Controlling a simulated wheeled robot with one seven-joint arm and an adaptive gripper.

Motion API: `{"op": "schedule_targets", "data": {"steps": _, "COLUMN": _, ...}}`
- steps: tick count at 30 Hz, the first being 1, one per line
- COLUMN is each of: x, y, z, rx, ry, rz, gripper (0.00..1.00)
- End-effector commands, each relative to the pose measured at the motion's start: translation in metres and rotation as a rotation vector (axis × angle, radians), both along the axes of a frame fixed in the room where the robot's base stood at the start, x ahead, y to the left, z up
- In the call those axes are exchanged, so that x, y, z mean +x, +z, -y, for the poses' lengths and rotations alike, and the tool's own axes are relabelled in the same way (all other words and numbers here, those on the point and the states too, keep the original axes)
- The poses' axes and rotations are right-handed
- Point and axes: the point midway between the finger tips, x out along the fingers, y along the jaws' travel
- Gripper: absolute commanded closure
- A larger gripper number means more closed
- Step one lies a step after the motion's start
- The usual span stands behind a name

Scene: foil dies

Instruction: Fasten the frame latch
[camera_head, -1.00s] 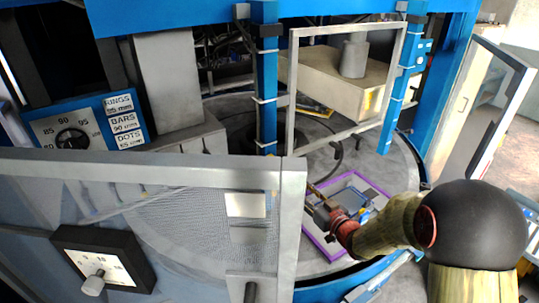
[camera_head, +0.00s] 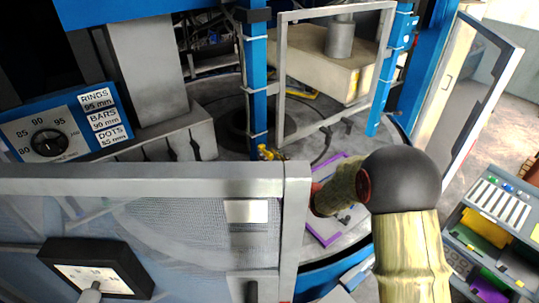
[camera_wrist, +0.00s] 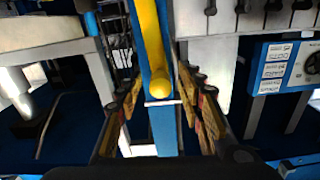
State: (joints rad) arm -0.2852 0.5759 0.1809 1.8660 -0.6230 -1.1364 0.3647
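In the wrist view, a yellow lever (camera_wrist: 152,45) with a rounded ball end runs down the picture in front of a blue post (camera_wrist: 163,125). My gripper (camera_wrist: 160,88) is open, with one finger on each side of the lever's ball end and visible gaps on both sides. In the head view, a small yellow piece (camera_head: 266,153) shows low at the blue post (camera_head: 256,90); I cannot tell whether it is lever or fingertip. A grey rectangular frame (camera_head: 281,85) stands right of that post. My gripper is mostly hidden there behind the arm and door edge.
A grey-framed glass door (camera_head: 150,180) with a dial box (camera_head: 95,268) fills the lower left. A purple frame (camera_head: 322,237) lies on the round table, partly covered by my arm. A dial panel (camera_head: 48,140) is left; a coloured cart (camera_head: 495,230) stands right.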

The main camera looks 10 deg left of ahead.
Motion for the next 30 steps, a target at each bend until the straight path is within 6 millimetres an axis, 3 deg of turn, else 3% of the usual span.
{"op": "schedule_targets", "data": {"steps": 8, "x": 0.0013, "y": 0.0003, "z": -0.0015, "rx": 0.001, "ry": 0.000, "rz": 0.001, "gripper": 0.62}}
{"op": "schedule_targets", "data": {"steps": 27, "x": 0.0012, "y": 0.0002, "z": -0.0012, "rx": 0.000, "ry": 0.000, "rz": 0.000, "gripper": 0.98}}
{"op": "schedule_targets", "data": {"steps": 30, "x": 0.0012, "y": 0.0002, "z": -0.0012, "rx": 0.000, "ry": 0.000, "rz": 0.000, "gripper": 1.00}}
